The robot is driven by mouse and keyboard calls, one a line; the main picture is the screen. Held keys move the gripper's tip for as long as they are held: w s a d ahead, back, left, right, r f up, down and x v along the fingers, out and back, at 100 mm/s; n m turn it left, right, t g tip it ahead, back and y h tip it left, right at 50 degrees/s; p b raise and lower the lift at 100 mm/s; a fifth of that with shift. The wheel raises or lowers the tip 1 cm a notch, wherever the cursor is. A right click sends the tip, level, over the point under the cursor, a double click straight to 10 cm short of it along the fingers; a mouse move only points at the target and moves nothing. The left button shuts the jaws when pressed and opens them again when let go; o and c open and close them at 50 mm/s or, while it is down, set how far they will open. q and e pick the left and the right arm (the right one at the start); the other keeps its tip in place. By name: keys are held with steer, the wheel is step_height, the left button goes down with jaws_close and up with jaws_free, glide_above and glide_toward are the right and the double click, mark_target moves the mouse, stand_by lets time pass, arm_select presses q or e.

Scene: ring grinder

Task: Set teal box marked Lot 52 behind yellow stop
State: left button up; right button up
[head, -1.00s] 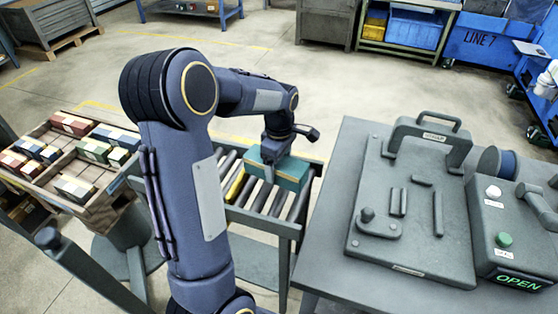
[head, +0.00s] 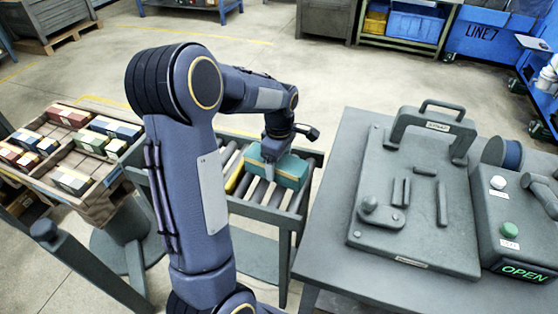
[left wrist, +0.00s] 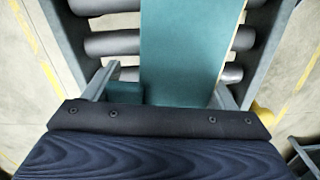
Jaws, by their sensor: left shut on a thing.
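The teal box (head: 292,172) is at the right part of a grey roller rack in the head view, on or just above the rollers; I cannot tell if it touches them. Its Lot 52 mark is not readable. My left gripper (head: 270,160) is shut on it from above. In the left wrist view the box (left wrist: 180,45) extends away between the fingers of my left gripper (left wrist: 163,90). A yellow bar (head: 237,178), apparently the stop, lies among the rollers left of the box, partly hidden by my arm. My right gripper is not in view.
A wooden tray (head: 92,203) with several coloured boxes stands at the left. At the right, a grey table (head: 330,262) bears a fixture plate (head: 418,235) with a handle and a control box (head: 515,225) showing OPEN. The rack's side rail (head: 306,190) borders the box closely.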

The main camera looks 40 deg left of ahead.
arm_select(q)
steer(key=shift+f, duration=0.35)
steer(key=o, duration=1)
steer(key=shift+c, duration=0.2)
steer(key=shift+r, duration=0.1)
steer(key=shift+r+p, duration=3.15)
steer(key=shift+r, duration=0.85)
